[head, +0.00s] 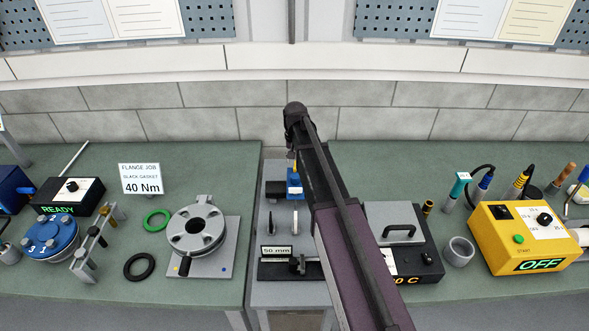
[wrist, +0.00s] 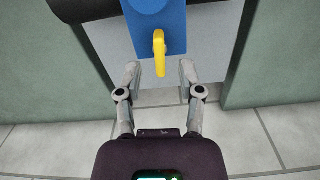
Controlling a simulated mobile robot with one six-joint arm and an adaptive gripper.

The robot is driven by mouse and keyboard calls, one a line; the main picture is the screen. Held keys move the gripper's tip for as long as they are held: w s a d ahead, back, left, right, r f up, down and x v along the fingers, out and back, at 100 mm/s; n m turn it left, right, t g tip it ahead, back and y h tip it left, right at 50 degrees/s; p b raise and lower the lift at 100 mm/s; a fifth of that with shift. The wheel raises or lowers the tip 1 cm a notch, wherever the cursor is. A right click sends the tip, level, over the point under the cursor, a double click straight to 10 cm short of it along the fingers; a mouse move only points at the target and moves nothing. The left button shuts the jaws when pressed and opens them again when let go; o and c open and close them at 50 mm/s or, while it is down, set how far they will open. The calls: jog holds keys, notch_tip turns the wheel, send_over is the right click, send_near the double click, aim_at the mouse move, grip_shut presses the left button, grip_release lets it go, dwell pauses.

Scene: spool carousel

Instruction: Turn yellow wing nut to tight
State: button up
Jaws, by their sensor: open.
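The yellow wing nut (wrist: 159,53) shows in the wrist view on the front of a blue block (wrist: 158,30). It stands roughly upright. My gripper (wrist: 159,74) is open, with one finger to the left and one to the right of the nut's lower part. The fingers look apart from the nut, and I cannot tell how close they are in depth. In the head view the blue block (head: 294,184) sits beside my arm at the back of the middle bench section. A bit of yellow shows above it.
A "50 mm" sign (head: 275,253) and upright discs (head: 295,222) stand on the middle section. A grey flange (head: 197,232) is on the left bench. A hot plate (head: 407,262) and a yellow box (head: 520,238) reading OFF are on the right.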

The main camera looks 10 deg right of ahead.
jog(key=shift+f+b, duration=1)
jog(key=shift+f, duration=0.25)
grip_shut()
